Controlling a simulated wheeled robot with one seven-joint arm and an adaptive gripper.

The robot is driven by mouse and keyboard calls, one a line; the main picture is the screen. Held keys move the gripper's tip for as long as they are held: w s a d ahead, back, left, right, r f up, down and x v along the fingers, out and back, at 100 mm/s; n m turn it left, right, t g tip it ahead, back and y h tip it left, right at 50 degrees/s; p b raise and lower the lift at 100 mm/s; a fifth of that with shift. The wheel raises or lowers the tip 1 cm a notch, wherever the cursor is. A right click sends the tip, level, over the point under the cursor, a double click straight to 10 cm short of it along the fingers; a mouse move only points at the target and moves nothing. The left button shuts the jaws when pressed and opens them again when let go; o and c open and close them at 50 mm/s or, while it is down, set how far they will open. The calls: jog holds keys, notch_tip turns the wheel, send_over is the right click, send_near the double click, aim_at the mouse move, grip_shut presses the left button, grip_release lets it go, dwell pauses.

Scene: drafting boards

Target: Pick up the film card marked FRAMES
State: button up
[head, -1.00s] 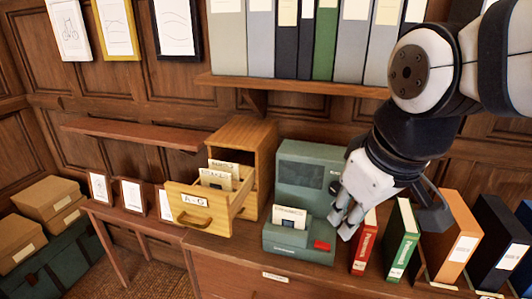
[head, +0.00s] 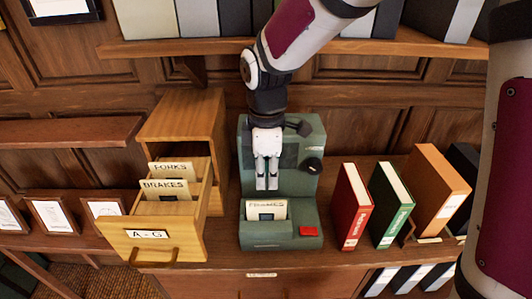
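The film card marked FRAMES (head: 266,210) stands upright in the front of a green viewer machine (head: 265,242). Its label and a small dark window show. My gripper (head: 267,188) points down just above and behind the card in the picture, in front of the machine's upright back. Its two fingers hang close together with a narrow gap between them. I see nothing held in them, and the card looks apart from them.
An open wooden drawer (head: 152,235) marked A - G holds cards marked FORKS (head: 170,167) and BRAKES (head: 165,186), left of the machine. Red (head: 351,208), green (head: 391,206) and orange (head: 437,195) binders stand to the right. A shelf (head: 400,47) with binders runs above. The machine has a red button (head: 308,231).

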aim_at(266, 205)
notch_tip(266, 205, down, 11)
jog(key=b, duration=0.4)
jog(key=shift+f+b, duration=0.15)
jog(key=shift+b, duration=0.15)
jog(key=shift+c, duration=1)
grip_shut()
jog(key=shift+r+p, duration=0.3)
jog(key=shift+r, duration=0.1)
notch_tip(266, 205, up, 12)
jog(key=p, duration=0.5)
dwell(0.4)
